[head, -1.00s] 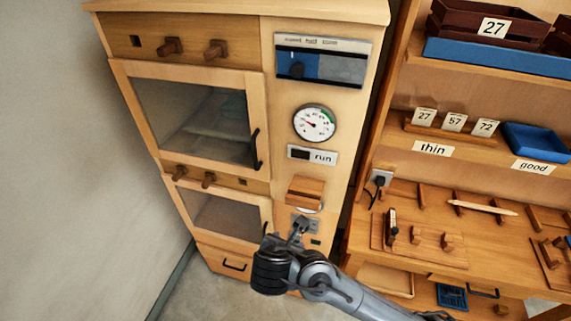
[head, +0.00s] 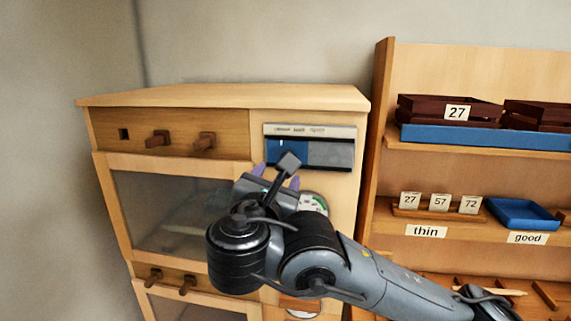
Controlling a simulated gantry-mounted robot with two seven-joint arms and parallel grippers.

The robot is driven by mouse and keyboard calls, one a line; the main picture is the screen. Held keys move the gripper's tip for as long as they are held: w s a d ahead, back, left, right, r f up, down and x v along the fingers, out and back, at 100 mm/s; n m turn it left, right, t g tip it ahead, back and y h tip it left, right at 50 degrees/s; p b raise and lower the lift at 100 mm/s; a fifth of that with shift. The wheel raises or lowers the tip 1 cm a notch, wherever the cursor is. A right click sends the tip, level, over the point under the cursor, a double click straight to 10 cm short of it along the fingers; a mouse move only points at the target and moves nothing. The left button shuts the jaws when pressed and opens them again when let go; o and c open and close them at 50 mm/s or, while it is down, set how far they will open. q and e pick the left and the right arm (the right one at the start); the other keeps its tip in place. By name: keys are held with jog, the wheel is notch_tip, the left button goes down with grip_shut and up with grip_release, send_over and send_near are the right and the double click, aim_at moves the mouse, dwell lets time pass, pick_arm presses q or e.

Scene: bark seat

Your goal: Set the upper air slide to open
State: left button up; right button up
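The upper wooden strip (head: 178,147) on the cabinet front has a dark square hole (head: 124,134) at its left and two brown wooden knobs (head: 158,139) (head: 204,142). I take it for the upper air slide; no label on it is legible. My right gripper (head: 276,178) is in front of the cabinet, just below a blue and grey panel (head: 330,154), to the right of and lower than the knobs. The arm hides part of the upper glass door and the dial. My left gripper is out of view.
A similar lower strip with two knobs (head: 153,275) sits below the upper glass door (head: 150,210). The round dial (head: 314,203) is partly covered. Shelves with dark crates (head: 430,112) and a blue tray (head: 522,214) stand at the right. Space before the upper knobs looks clear.

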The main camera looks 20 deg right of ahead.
jog(key=p+x, duration=0.2)
jog(key=x, duration=0.7)
jog(key=shift+w+d, duration=0.2)
jog(key=shift+c, duration=0.3)
grip_shut()
